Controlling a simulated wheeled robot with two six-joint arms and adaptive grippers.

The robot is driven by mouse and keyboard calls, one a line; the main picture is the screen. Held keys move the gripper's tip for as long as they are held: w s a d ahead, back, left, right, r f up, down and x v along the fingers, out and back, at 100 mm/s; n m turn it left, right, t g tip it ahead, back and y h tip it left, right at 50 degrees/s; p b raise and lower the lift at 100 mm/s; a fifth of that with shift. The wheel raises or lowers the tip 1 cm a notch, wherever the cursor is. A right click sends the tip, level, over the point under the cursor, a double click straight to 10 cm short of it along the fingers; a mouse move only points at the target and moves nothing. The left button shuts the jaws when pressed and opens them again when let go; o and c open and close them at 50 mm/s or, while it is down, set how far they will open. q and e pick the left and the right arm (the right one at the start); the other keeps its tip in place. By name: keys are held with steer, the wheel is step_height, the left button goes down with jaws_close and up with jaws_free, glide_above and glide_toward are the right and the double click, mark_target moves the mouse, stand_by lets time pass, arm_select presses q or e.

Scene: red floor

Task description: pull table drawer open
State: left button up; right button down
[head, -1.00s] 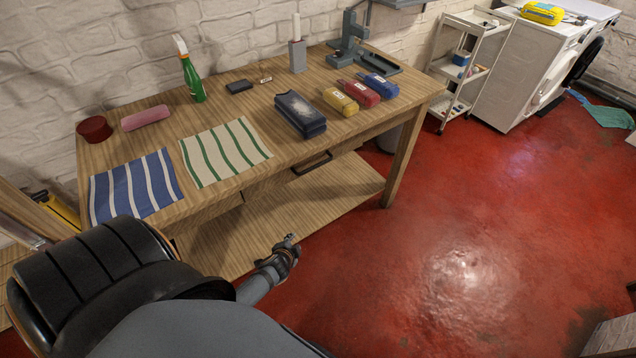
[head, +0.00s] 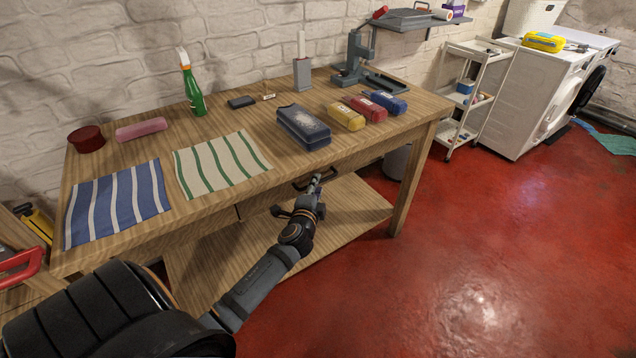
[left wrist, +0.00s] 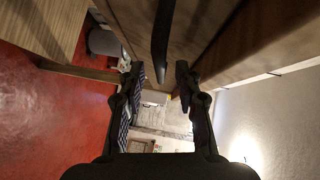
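The wooden table (head: 265,102) stands against the wall. Its drawer front (head: 362,158) is below the top's front edge, and the drawer looks shut. A dark bar handle (head: 299,186) is on the drawer front. My left gripper (head: 317,179) is at this handle and hides part of it. In the left wrist view the left gripper (left wrist: 158,68) is open. The handle (left wrist: 162,42) runs lengthwise, in line with the gap between the two fingers. I cannot tell whether a finger touches it. My right gripper is not in view.
On the tabletop are a striped blue cloth (head: 117,202), a striped green cloth (head: 222,164), a spray bottle (head: 194,92) and several cases, including a dark blue one (head: 303,128). A lower shelf (head: 345,212) lies under the drawer. The red floor (head: 480,240) in front is clear.

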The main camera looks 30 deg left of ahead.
arm_select(q)
steer(key=shift+x, duration=1.35)
steer(key=shift+c, duration=0.2)
jaws_close()
